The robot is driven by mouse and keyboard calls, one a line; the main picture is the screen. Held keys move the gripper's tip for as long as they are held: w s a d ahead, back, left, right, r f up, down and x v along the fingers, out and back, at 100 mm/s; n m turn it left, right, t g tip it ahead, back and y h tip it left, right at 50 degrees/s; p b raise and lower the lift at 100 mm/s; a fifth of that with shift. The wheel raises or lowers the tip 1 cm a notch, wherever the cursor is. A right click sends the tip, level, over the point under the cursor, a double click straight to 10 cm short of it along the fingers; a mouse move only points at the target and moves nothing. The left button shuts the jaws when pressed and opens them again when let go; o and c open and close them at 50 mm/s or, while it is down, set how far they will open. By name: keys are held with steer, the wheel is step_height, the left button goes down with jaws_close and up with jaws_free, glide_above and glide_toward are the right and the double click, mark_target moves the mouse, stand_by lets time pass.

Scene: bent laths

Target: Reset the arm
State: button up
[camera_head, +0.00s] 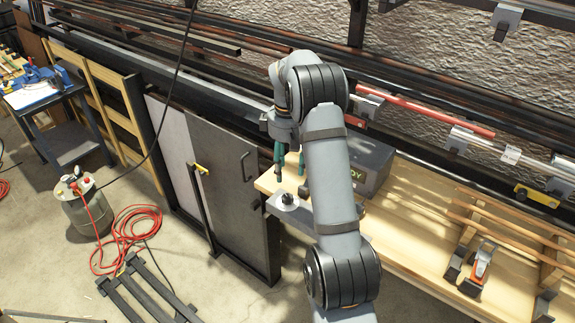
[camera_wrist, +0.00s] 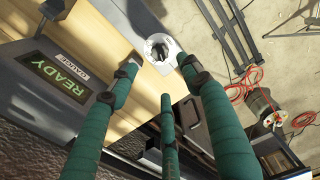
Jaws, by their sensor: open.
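My gripper (camera_head: 289,162) has green fingers and points down above the left end of the wooden bench (camera_head: 415,205). In the wrist view my gripper (camera_wrist: 160,82) shows three fingers spread apart with nothing between them. A round pale disc with a dark part at its centre (camera_head: 288,199) lies below the fingers. It also shows in the wrist view (camera_wrist: 160,47), beyond the fingertips. My grey arm rises in front of the bench and hides part of it.
A dark box (camera_head: 372,166) stands on the bench; its display (camera_wrist: 58,79) reads READY. Thin wooden laths (camera_head: 510,224) rest on supports at right, beside an orange-and-grey clamp (camera_head: 482,265). Pipes and rails line the wall behind. A red hose (camera_head: 128,238) lies on the floor at left.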

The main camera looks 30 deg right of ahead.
mark_target(287, 197)
steer(key=shift+r, duration=0.35)
step_height(287, 197, down, 12)
steer(key=shift+f, duration=0.1)
stand_by(0.7)
